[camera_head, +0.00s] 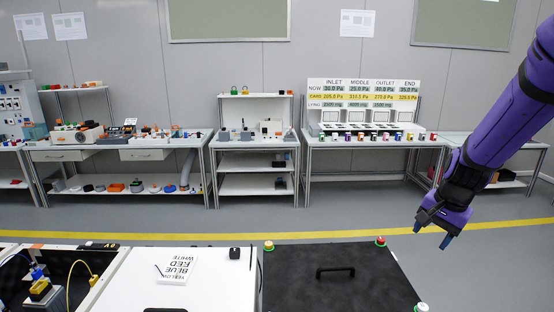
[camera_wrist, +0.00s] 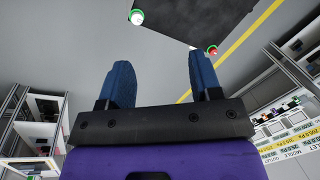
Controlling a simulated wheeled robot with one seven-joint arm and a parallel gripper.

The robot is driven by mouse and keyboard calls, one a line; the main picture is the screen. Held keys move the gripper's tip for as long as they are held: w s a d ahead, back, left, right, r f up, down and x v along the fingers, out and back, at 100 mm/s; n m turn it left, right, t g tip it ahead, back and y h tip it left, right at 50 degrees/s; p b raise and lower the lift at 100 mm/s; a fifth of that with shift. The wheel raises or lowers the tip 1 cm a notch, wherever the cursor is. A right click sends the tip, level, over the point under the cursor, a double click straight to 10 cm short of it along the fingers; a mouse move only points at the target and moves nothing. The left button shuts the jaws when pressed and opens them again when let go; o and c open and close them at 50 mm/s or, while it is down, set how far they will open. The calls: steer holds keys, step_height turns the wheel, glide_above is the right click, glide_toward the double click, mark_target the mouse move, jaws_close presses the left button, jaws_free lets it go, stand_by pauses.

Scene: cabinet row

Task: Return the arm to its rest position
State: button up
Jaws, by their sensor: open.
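My purple arm comes in from the right in the head view, and my gripper (camera_head: 432,232) hangs to the right of the black panel, above the floor. In the wrist view my gripper (camera_wrist: 158,85) shows two blue fingers spread apart with nothing between them. The gripper is open and empty and touches nothing that I can see.
A black panel (camera_head: 300,290) with a handle (camera_head: 335,272) lies in front, with a red-topped knob (camera_head: 380,241) at its far corner. A white panel (camera_head: 215,285) is left of it. Workbenches (camera_head: 365,140) line the back wall. Floor beyond the yellow line (camera_head: 300,235) is clear.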

steer(key=s+a+r+n+t, duration=0.2)
steer(key=s+a+r+n, duration=0.25)
steer(key=s+r, duration=0.7)
steer(key=s+a+r+n+t+h, duration=0.1)
steer(key=s+r+n, duration=0.4)
steer(key=s, duration=0.7)
step_height(320, 180, up, 2)
steer(key=shift+a+r, duration=0.15)
steer(key=shift+a, duration=0.25)
